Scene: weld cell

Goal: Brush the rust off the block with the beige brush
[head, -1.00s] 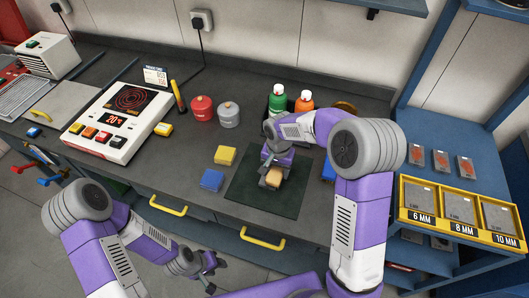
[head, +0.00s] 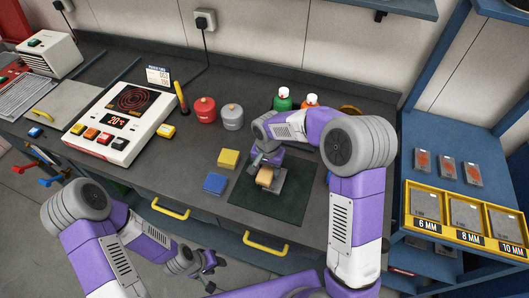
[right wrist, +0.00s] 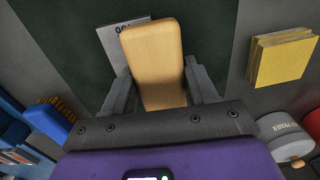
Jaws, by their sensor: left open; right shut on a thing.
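The beige brush (head: 264,177) is held between the fingers of my right gripper (head: 267,173), over the dark green mat (head: 300,205). It also fills the middle of the right wrist view (right wrist: 154,58), and its bristles are hidden below it. The grey block (head: 277,186) lies on the mat, partly under the brush; its marked corner shows in the right wrist view (right wrist: 115,37). I cannot tell whether the bristles touch it or how much rust it has. My left gripper (head: 208,265) is open and empty, low in front of the bench.
A yellow block (head: 228,158) and a blue block (head: 214,183) stand left of the mat. A blue brush (right wrist: 48,119) lies at its other side. The hot plate (head: 118,125) is left.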

